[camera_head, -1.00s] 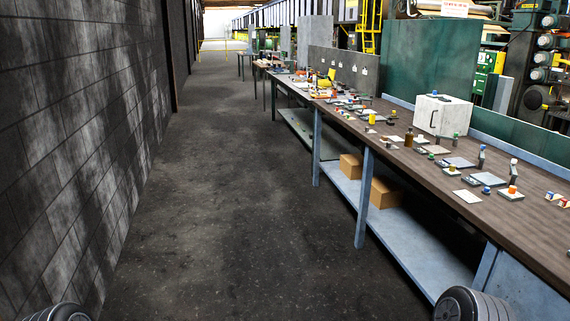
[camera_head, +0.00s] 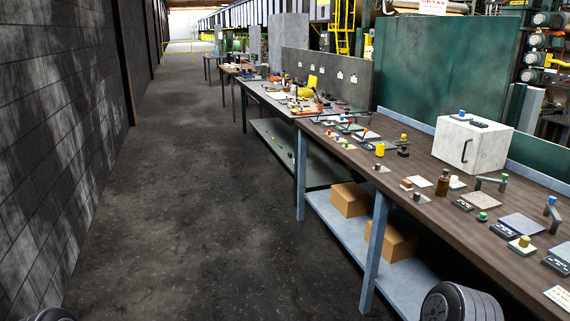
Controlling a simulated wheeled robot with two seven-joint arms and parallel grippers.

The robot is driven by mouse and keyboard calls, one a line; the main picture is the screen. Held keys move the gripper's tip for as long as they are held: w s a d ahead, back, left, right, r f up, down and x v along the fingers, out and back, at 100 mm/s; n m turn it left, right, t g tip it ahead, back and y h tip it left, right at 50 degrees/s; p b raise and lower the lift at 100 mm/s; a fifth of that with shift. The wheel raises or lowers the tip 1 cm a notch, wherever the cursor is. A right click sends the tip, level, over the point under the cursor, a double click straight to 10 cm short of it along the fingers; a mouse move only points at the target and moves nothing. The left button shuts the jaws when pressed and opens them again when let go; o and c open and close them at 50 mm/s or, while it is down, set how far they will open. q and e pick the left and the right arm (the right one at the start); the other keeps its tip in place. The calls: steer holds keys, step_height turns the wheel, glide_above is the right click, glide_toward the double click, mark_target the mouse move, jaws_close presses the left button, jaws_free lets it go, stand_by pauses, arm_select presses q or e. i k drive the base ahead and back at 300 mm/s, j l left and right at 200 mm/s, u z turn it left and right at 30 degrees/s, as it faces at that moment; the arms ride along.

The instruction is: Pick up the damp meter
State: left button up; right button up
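I cannot tell which object is the damp meter; the many items on the bench are too small to identify surely. The near workbench (camera_head: 392,180) runs along the right with a brown top and blue-grey legs. On it are small devices with colored knobs, dark labelled blocks and flat plates, among them a grey plate (camera_head: 523,225), a brown bottle (camera_head: 442,183) and a yellow cylinder (camera_head: 380,149). Neither gripper is in view; only grey rounded parts of my arms show at the bottom edge.
A white cabinet (camera_head: 470,150) with a dark handle stands on the bench. Cardboard boxes (camera_head: 350,199) lie on the lower shelf (camera_head: 345,228). A second bench (camera_head: 250,95) follows farther back. The dark floor (camera_head: 190,200) is clear between the bench and the left block wall (camera_head: 50,130).

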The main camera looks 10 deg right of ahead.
mark_target(380, 146)
steer(key=i+j+z, duration=0.15)
steer(key=i+z, duration=0.2)
steer(key=i, duration=0.15)
steer(key=i+j+z, duration=0.7)
steer(key=i, duration=0.2)
